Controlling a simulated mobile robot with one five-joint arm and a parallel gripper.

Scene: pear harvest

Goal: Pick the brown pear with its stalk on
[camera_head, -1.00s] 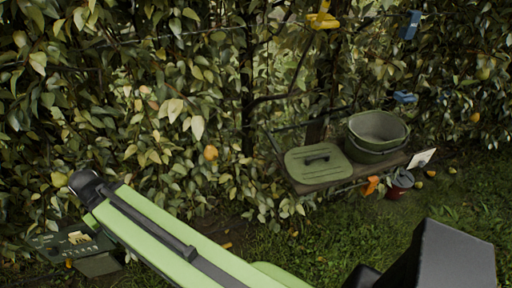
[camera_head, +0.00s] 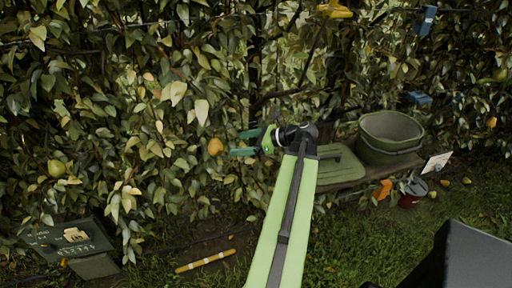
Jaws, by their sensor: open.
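A brownish-orange pear (camera_head: 215,146) hangs among the leaves of the hedge, left of the picture's middle. Its stalk is too small or hidden to make out. My gripper (camera_head: 241,143) is open and empty, with its two green fingers pointing left toward the pear. The fingertips are a short way to the right of the pear in the picture. I cannot tell how far apart they are in depth.
A yellow-green pear (camera_head: 57,169) hangs at the left. A green bucket (camera_head: 390,153) and a flat green lid (camera_head: 343,168) rest on a bench at the right. Dense leaves surround the pear.

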